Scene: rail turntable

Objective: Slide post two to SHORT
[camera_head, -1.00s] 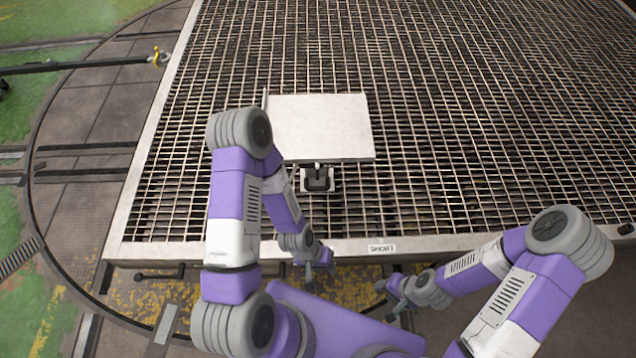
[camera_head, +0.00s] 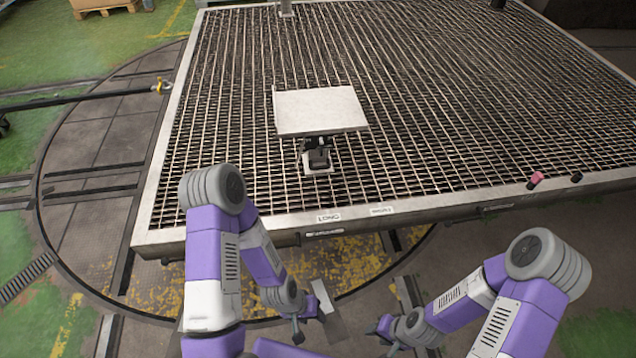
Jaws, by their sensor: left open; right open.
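A grey plate (camera_head: 320,111) stands over the metal grating, above a small dark post base (camera_head: 317,158) near the front edge. I cannot tell whether this is post two. A LONG label (camera_head: 328,217) and a SHORT label (camera_head: 381,211) sit side by side on the table's front rim, SHORT to the right. The base is behind the labels, nearer LONG. My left gripper (camera_head: 310,318) is open and empty, in front of and below the rim. My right gripper (camera_head: 383,330) is open and empty, farther right, also short of the table. Neither touches anything visible.
The grated table (camera_head: 470,205) has a pale raised rim. A small red piece (camera_head: 535,180) and a black piece (camera_head: 576,177) are at its right front edge. A dark rail (camera_head: 70,98) with a yellow end lies left. Most of the grating is clear.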

